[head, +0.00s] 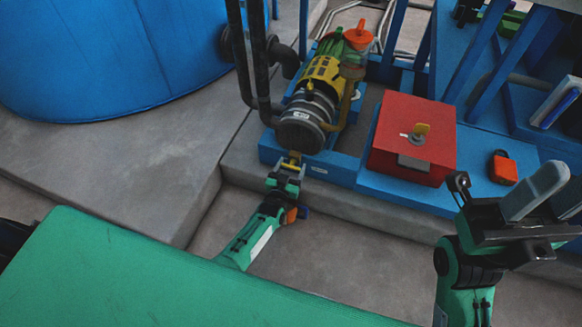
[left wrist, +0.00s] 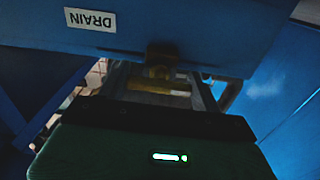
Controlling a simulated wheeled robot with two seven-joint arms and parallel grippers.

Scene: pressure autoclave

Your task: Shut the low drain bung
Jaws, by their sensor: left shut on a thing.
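In the head view, my left gripper (head: 287,172) reaches the low front of the pump unit, just below the round dark end of the motor. It is shut on the brass-yellow drain bung (head: 292,161), of which only a small part shows between the fingers. In the left wrist view, a brass fitting (left wrist: 160,72) sits under a blue face with a white DRAIN label (left wrist: 91,19), and a yellow bar lies across the gripper there. The bung's exact turn is too dark to tell. My right gripper (head: 535,205) is at the right, away from the pump; its finger gap is unclear.
The yellow and black pump (head: 318,88) stands on a blue base. A red box (head: 390,145) with a yellow-handled switch and an orange padlock (head: 502,167) are to the right. A large blue tank (head: 110,55) fills the upper left. Grey concrete floor is clear left of the pump.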

